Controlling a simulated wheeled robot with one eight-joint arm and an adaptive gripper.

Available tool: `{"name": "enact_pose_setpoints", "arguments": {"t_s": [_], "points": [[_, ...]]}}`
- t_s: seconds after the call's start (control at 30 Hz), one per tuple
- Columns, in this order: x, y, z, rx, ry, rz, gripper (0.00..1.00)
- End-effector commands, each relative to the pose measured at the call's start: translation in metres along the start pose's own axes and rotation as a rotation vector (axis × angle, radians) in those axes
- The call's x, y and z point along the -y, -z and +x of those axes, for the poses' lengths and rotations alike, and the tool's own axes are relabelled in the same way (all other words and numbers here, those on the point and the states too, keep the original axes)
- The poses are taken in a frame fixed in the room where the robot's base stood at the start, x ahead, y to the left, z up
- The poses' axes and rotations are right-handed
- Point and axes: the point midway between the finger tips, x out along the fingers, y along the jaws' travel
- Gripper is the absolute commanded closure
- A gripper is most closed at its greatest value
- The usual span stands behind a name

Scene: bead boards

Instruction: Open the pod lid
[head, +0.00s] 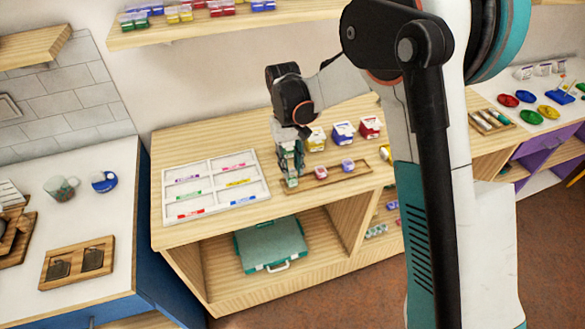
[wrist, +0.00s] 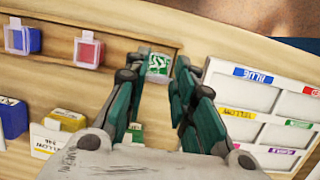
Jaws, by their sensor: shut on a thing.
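A small green pod (wrist: 158,64) with a pale pattern on top stands at the end of a narrow wooden tray (wrist: 122,40). My gripper (wrist: 162,72) points down at it, with its two teal fingers on either side of the pod, shut on it. I cannot tell whether the fingers hold the lid or the body, and the lid looks down. In the head view my gripper (head: 291,182) is at the tray's left end and mostly hides this pod. A blue pod (wrist: 22,38) and a red pod (wrist: 87,52) stand apart from it on the same tray.
A white sorting tray (head: 216,186) with coloured labels lies left of my gripper. Yellow (head: 316,139), blue (head: 343,133) and red (head: 370,127) boxes stand behind the wooden tray. A teal case (head: 270,246) sits on the shelf below.

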Motion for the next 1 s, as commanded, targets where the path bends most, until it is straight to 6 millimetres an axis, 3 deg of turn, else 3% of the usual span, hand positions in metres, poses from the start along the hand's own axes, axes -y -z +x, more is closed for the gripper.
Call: {"name": "enact_pose_setpoints", "arguments": {"t_s": [0.4,0.93,0.97,1.0], "points": [[0.0,0.0098,-0.0029,0.184,0.0,0.0,1.0],[0.0,0.0104,-0.0034,0.206,0.0,0.0,1.0],[0.0,0.0104,-0.0034,0.206,0.0,0.0,0.72],[0.0,0.0104,-0.0034,0.205,0.0,0.0,0.69]]}}
